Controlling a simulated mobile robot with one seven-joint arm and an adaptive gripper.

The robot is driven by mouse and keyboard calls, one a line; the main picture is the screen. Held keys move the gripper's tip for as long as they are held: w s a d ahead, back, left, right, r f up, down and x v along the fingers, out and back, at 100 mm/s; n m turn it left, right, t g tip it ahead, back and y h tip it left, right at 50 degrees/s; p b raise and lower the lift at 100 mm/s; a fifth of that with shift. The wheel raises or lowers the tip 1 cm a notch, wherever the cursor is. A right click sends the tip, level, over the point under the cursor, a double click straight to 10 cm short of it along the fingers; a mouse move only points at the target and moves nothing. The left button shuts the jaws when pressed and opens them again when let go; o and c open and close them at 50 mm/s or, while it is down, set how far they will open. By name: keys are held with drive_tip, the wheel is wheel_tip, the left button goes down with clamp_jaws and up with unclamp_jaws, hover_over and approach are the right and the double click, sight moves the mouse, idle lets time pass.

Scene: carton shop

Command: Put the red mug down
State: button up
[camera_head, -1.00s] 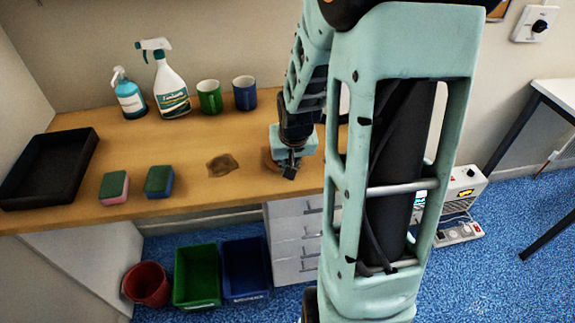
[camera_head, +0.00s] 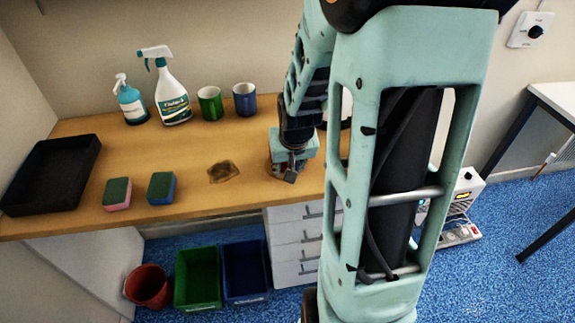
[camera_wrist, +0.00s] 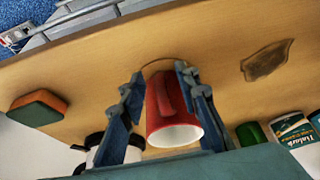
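The red mug (camera_wrist: 170,115) sits between the two fingers of my gripper (camera_wrist: 160,75) in the wrist view, its open rim toward the camera and its handle facing up in the picture. The fingers lie close against both its sides, so my gripper appears shut on it. A thin brown ring curves on the wooden table (camera_wrist: 95,75) around the mug's far end. Whether the mug touches the table is hard to tell. In the head view my gripper (camera_head: 290,172) is low over the right part of the table (camera_head: 195,145), and the mug is hidden there.
A brown stain (camera_head: 223,171) lies left of my gripper. Two sponges (camera_head: 117,194) (camera_head: 162,188) and a black tray (camera_head: 50,175) are farther left.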

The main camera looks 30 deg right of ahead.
drive_tip(key=p+v, duration=0.6)
drive_tip(key=v, duration=0.3)
idle(0.4)
